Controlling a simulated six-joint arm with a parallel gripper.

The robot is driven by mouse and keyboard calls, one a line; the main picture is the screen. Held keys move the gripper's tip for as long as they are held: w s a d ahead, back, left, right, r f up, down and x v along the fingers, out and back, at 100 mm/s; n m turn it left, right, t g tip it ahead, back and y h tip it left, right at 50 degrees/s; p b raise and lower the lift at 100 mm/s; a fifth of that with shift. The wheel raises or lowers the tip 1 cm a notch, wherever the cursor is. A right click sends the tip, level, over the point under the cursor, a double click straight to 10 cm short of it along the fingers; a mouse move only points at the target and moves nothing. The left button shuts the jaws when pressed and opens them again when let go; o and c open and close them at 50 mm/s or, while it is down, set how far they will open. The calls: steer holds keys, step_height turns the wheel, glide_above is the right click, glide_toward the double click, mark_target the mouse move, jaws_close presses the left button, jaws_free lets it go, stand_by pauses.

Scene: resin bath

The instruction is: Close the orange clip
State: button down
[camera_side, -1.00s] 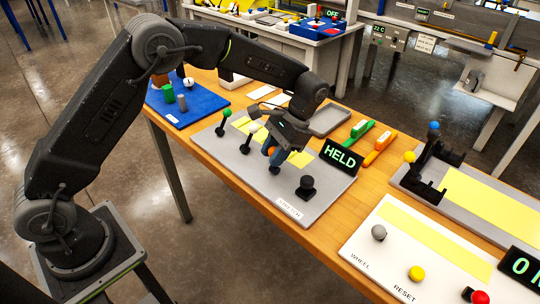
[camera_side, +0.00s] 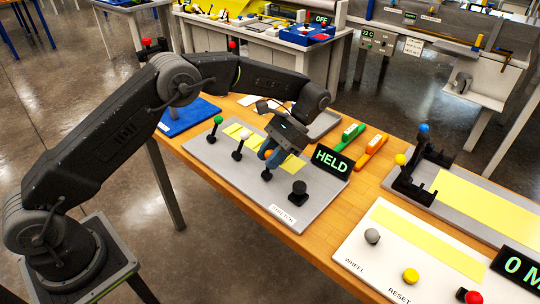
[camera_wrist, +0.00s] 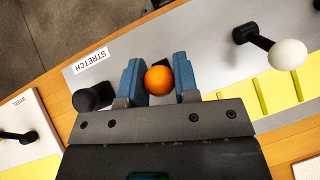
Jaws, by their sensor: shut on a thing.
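The orange ball knob (camera_wrist: 159,80) sits between the two blue fingers of my gripper (camera_wrist: 160,84) in the wrist view. In the side view the orange knob (camera_side: 268,153) tops a short dark lever on the grey board (camera_side: 235,175), partly hidden by my gripper (camera_side: 270,154), which is shut on it. The board's label reads STRETCH. A black sign reading HELD (camera_side: 332,160) stands at the board's right edge. Whether the part worked by the lever is open or closed is hidden.
A white-knobbed lever (camera_side: 243,136) and a green-knobbed lever (camera_side: 218,120) stand left of the orange one. A black knob (camera_side: 299,187) stands close to its right. Green (camera_side: 350,133) and orange (camera_side: 372,148) long pieces lie behind the sign.

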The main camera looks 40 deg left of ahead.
steer(key=c, duration=0.9)
jaws_free()
steer(key=shift+o, duration=0.2)
steer(key=shift+r, duration=0.1)
steer(key=shift+r, duration=0.3)
steer(key=r, duration=0.2)
steer(key=a+r, duration=0.1)
steer(key=r, duration=0.1)
steer(key=shift+s+a+r, duration=0.1)
steer(key=shift+s, duration=0.05)
steer(key=s+a+r, duration=0.3)
steer(key=a+r, duration=0.3)
steer(key=a, duration=0.4)
steer(key=shift+c, duration=0.2)
